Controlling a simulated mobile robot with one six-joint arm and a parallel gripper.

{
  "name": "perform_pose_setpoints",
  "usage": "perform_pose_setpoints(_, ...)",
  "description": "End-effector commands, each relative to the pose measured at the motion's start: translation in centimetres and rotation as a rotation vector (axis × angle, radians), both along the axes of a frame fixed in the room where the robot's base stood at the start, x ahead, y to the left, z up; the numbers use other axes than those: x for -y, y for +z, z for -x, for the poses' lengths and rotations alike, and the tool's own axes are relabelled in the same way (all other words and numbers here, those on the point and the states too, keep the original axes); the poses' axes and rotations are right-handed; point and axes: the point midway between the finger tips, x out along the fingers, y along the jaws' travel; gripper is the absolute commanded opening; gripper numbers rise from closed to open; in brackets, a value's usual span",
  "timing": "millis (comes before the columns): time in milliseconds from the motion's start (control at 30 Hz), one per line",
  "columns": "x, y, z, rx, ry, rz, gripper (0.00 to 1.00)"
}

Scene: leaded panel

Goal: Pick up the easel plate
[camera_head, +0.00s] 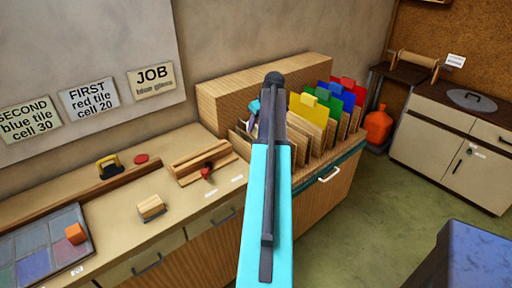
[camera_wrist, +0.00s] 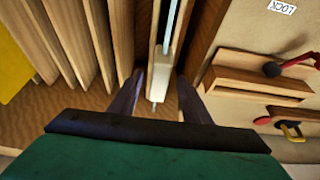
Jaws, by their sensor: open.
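The wrist view looks down into a wooden rack, where a thin pale, glassy plate edge (camera_wrist: 173,22) stands upright in a slot; it looks like the easel plate. My gripper (camera_wrist: 160,98) is open, with one dark finger on each side of this slot and the plate's near end between them. I cannot tell whether the fingers touch the plate or the slot walls. In the head view my arm hides the plate and most of the gripper at the left end of the rack.
Coloured tabbed boards, including a yellow one (camera_head: 309,108), fill the rack to the right. A wooden block with a red-knobbed lever (camera_head: 207,172) sits on the counter to the left. A tray of glass (camera_head: 45,248) is at lower left. An orange jug (camera_head: 378,126) stands beyond the rack.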

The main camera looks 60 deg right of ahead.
Motion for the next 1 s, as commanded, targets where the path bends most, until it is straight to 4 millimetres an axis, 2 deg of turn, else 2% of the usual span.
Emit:
perform_pose_setpoints(233, 0.3, -1.8, -0.6, -0.001, -0.001, -0.001, 0.44)
perform_pose_setpoints(733, 0.4, -2.1, -0.7, -0.001, -0.001, -0.001, 0.44)
perform_pose_setpoints(1000, 0.7, -3.7, -1.5, -0.001, -0.001, -0.002, 0.44)
